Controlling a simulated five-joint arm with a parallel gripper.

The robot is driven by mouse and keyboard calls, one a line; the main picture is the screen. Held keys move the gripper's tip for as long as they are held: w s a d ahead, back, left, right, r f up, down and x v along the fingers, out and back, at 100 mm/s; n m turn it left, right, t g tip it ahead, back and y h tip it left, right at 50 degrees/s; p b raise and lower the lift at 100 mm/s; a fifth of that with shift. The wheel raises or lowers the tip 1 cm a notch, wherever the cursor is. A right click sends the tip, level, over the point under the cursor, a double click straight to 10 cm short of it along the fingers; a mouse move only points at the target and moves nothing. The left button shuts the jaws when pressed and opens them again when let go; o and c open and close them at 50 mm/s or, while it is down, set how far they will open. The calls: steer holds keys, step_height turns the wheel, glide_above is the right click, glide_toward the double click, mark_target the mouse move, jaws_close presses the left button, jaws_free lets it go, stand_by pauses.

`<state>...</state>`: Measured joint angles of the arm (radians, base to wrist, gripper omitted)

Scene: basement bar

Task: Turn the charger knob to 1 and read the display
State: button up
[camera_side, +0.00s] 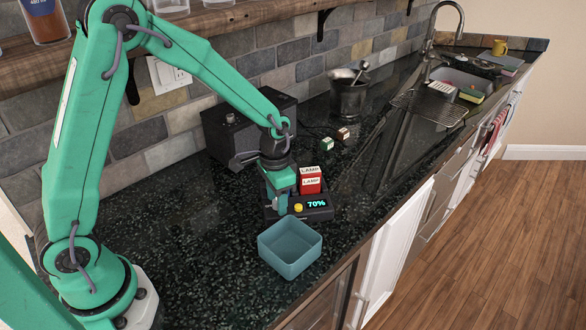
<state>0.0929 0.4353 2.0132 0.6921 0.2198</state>
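The charger (326,215) is a low black box on the dark counter. Its front carries a yellow knob (298,208) and a lit display (317,204) that reads 70% in cyan. Which number the knob points to is too small to read. A red block labelled LAMP (311,186) stands upright at the back of the charger. My gripper (281,208) points down at the charger's left side, beside the red block and just left of the knob. Its fingers overlap in this view, so their opening and any contact with the knob are unclear.
A teal open bin (290,249) stands right in front of the charger. A black box (238,135) stands behind my gripper. Two small cubes, green (327,144) and red (343,134), lie near a dark utensil pot (348,98). The counter left of the bin is clear.

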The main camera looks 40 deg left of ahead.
stand_by(0.3)
step_height(320, 180, up, 7)
steer(key=shift+f, duration=0.1)
steer(key=shift+r, duration=0.5)
stand_by(0.4)
steer(key=shift+s+r, duration=0.15)
steer(key=shift+r, duration=0.1)
steer(key=s+a+r+n+t, duration=0.1)
steer(key=s+a+r+t, duration=0.1)
steer(key=s+r, duration=0.4)
steer(key=s+a+r+n+t, duration=0.1)
steer(key=s+r, duration=0.5)
steer(key=s, duration=0.6)
steer(key=shift+a+r+n+t, duration=0.2)
steer(key=shift+a+n+t, duration=0.2)
steer(key=shift+n+t, duration=0.65)
steer(key=shift+m+t, duration=0.25)
stand_by(0.9)
